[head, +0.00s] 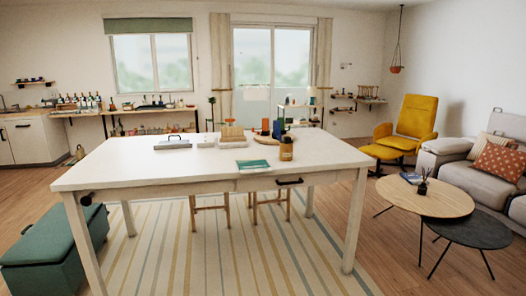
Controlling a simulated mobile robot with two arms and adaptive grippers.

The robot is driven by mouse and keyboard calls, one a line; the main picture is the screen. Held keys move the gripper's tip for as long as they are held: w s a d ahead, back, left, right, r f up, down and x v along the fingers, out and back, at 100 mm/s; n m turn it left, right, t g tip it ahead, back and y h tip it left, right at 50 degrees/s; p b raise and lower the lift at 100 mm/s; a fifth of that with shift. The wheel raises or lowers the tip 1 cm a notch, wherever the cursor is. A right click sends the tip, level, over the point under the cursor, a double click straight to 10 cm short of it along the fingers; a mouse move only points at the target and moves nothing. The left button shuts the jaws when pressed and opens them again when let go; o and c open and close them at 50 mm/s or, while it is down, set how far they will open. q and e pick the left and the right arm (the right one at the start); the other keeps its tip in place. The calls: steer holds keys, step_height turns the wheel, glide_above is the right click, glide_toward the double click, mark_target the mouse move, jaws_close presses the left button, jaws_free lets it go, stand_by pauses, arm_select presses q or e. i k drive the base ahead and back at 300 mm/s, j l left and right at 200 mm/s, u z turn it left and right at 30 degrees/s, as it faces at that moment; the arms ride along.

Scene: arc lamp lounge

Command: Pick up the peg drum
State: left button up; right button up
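I cannot pick out the peg drum for certain in the head view. The long white table (150,175) in front of me bears several small things near its far side. Among them are a light wooden piece with upright parts (232,131), an amber-brown jar (286,151) with dark things standing in it, and a small orange thing (265,126). They are too small to tell more. Neither of my grippers is in view.
A grey lidded box (173,143) and a teal book (253,165) also lie on the table. A green bench (45,250) stands at the left. Two low round tables (430,195), a yellow armchair (414,122) and a grey sofa (460,172) are at the right. Striped rug (230,250) below.

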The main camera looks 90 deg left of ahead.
mark_target(285, 150)
steer(key=u, duration=2.65)
steer(key=i+j, duration=0.5)
steer(key=i, duration=0.15)
steer(key=i+j, duration=0.55)
steer(key=i, duration=0.15)
steer(key=l+z, duration=0.05)
